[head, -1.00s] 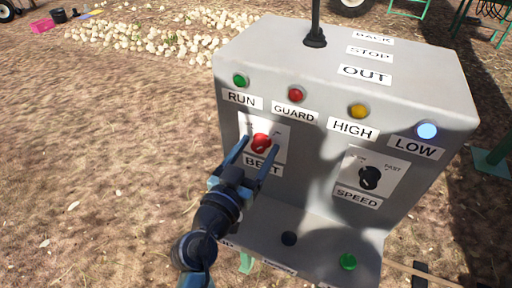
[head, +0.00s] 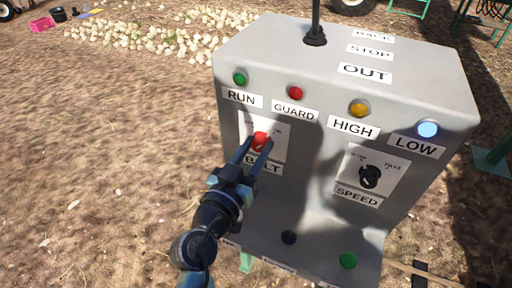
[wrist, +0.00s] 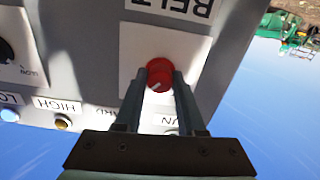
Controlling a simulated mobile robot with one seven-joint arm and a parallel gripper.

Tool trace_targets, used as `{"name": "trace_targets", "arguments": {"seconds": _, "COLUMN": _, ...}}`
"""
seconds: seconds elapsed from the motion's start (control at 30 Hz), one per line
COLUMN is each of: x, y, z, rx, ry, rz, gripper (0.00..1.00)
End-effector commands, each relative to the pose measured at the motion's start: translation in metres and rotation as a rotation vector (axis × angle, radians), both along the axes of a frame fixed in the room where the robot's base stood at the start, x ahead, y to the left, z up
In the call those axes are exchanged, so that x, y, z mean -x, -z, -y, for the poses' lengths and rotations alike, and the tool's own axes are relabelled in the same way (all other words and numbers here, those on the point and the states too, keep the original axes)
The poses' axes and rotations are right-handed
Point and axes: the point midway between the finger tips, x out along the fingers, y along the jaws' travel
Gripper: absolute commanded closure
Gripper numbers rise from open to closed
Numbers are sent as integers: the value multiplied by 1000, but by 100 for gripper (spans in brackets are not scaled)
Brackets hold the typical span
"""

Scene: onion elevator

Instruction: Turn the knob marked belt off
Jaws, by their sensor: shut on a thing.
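The red belt knob (head: 260,141) sits on a white plate on the front of the grey control box (head: 235,60), above the BELT label (head: 264,167). My gripper (head: 257,146) has its two fingers on either side of the knob and is shut on it. In the wrist view, turned upside down, the red knob (wrist: 159,74) shows between the fingertips (wrist: 160,78), with a pale pointer line on its face. The markings on the plate are too small or covered to read fully.
A black speed knob (head: 369,176) is to the right. Lamps for RUN (head: 239,78), GUARD (head: 296,93), HIGH (head: 359,108) and LOW (head: 429,130) line the top. A black lever (head: 315,35) stands on top. A green button (head: 348,260) is on the lower ledge.

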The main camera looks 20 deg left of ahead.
Motion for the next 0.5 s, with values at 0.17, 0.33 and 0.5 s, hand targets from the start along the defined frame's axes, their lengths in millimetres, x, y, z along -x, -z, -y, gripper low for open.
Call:
{"name": "trace_targets", "arguments": {"seconds": 0.17, "x": 0, "y": 1, "z": 0, "rx": 121, "ry": 0, "rz": -5, "gripper": 100}}
{"name": "trace_targets", "arguments": {"seconds": 0.33, "x": 0, "y": 0, "z": 0, "rx": 276, "ry": 0, "rz": -10, "gripper": 100}}
{"name": "trace_targets", "arguments": {"seconds": 0.5, "x": 0, "y": 0, "z": 0, "rx": 439, "ry": 0, "rz": -16, "gripper": 100}}
